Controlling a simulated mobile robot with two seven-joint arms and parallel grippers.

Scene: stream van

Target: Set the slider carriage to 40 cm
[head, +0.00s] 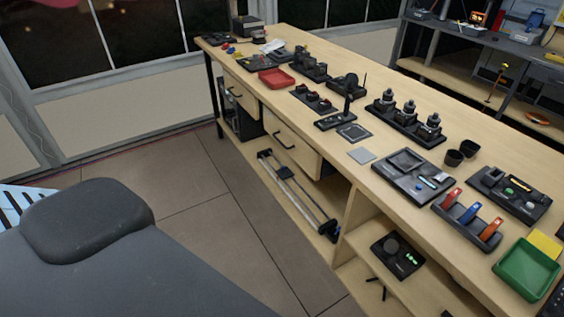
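A camera slider with two long pale rails (306,198) lies low under the long wooden bench, in the open bay below the drawers. Its small black carriage (284,172) sits on the rails nearer the far, upper-left end. Dark end pieces close the rails at both ends. Any scale marks on the slider are too small to read, so the carriage's position in centimetres cannot be told. Neither of my grippers is in view.
The bench top holds a red tray (276,79), a row of black knobbed units (408,122), a green tray (526,268) and other gear. Drawers (291,145) overhang the slider. Tiled floor (190,190) is clear before it. A dark grey rounded shape (90,220) fills the lower left.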

